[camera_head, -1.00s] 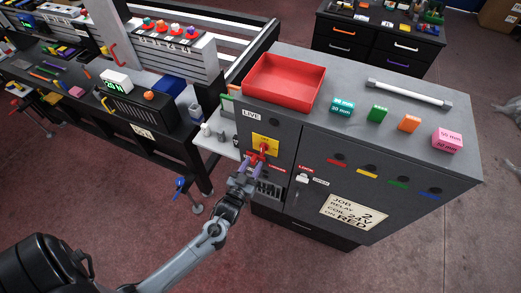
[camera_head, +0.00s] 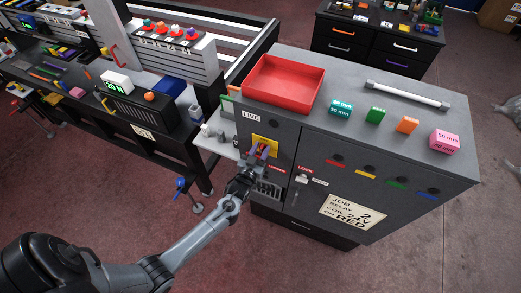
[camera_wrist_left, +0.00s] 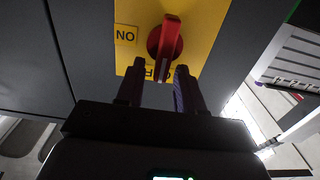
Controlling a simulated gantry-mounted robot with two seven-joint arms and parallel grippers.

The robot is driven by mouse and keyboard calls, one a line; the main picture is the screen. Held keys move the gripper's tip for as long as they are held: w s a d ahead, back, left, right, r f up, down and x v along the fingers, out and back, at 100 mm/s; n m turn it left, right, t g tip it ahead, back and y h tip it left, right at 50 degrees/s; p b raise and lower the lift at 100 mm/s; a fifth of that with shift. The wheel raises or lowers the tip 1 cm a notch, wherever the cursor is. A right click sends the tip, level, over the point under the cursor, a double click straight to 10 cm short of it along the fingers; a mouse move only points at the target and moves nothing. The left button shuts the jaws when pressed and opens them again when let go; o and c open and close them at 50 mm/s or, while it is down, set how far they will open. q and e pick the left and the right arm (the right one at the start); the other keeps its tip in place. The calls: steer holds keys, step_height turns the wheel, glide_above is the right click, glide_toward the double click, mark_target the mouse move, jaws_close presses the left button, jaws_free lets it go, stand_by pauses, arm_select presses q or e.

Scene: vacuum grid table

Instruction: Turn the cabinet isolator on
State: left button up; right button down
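The cabinet isolator is a red rotary handle (camera_wrist_left: 165,42) on a yellow plate (camera_head: 265,139) on the grey cabinet's front, below a LIVE label (camera_head: 251,115). In the left wrist view the handle stands in line with the picture's vertical. An ON label (camera_wrist_left: 125,35) appears upside down at its left; another label below it is partly hidden by the fingers. My left gripper (camera_wrist_left: 158,68) is open, its two dark fingers either side of the handle's lower end, with visible gaps. It also shows in the head view (camera_head: 262,151) in front of the plate. My right gripper is not in view.
A small latch (camera_head: 302,179) with LOCK and OPEN labels is right of the isolator. A red tray (camera_head: 284,88), coloured blocks and a grey bar (camera_head: 408,95) lie on the cabinet top. A black workbench (camera_head: 140,125) stands to the left.

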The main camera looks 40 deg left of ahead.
arm_select(q)
jaws_close()
steer(key=shift+f, duration=0.1)
steer(key=shift+s+f, duration=0.1)
